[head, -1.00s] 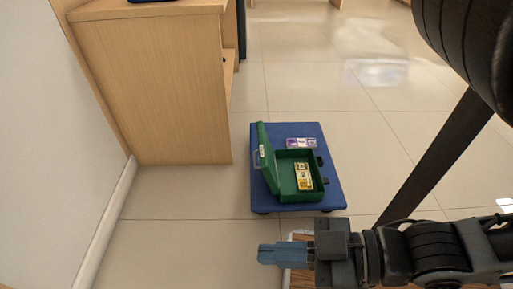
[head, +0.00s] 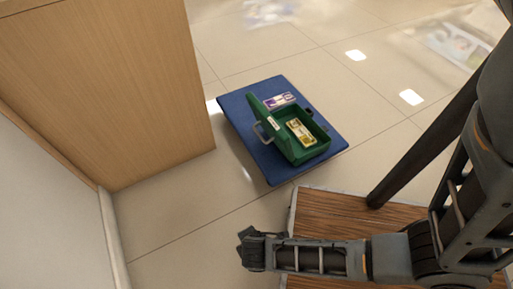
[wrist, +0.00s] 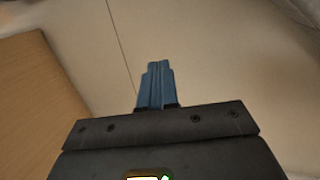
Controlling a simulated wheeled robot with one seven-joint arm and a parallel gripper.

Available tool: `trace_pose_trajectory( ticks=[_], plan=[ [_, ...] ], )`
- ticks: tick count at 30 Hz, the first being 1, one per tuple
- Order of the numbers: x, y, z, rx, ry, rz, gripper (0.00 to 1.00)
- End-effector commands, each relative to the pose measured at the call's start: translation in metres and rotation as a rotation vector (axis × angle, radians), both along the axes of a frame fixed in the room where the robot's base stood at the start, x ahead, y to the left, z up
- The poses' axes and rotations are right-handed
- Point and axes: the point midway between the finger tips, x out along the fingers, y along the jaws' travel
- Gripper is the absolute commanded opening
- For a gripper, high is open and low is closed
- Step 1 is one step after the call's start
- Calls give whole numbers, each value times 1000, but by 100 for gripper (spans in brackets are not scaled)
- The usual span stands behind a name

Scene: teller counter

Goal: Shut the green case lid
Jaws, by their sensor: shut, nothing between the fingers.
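The green case (head: 309,148) sits on a low blue platform (head: 240,124) on the floor. Its lid (head: 265,122) stands raised on the left side, with a grey handle (head: 261,131) beside it. A yellow bundle (head: 300,132) lies inside the case. My gripper shows in the wrist view (wrist: 157,70) with its blue fingers together and nothing between them. In the head view, the end of my arm is at the lower left of the case, well apart from it; the fingertips are hard to make out there.
A wooden counter (head: 110,90) stands at the left, next to a white wall (head: 45,215). Tiled floor (head: 195,220) between the counter and my base is clear.

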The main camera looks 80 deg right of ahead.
Motion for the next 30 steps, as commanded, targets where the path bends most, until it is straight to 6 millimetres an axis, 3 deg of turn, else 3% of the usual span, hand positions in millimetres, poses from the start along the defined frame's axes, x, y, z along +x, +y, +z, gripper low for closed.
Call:
trace_pose_trajectory(
  ticks=[3,7,11,15,22,26,30],
  plan=[
    [27,-31,-17,-121,190,43,0],
    [51,-70,-14,-253,413,75,0],
    [77,-112,10,-379,637,80,0],
    [100,-150,49,-489,848,56,0],
    [119,-183,98,-577,1055,4,0],
    [119,-190,105,-589,1089,-9,0],
    [109,-200,100,-587,1092,-10,0]
  ],
)
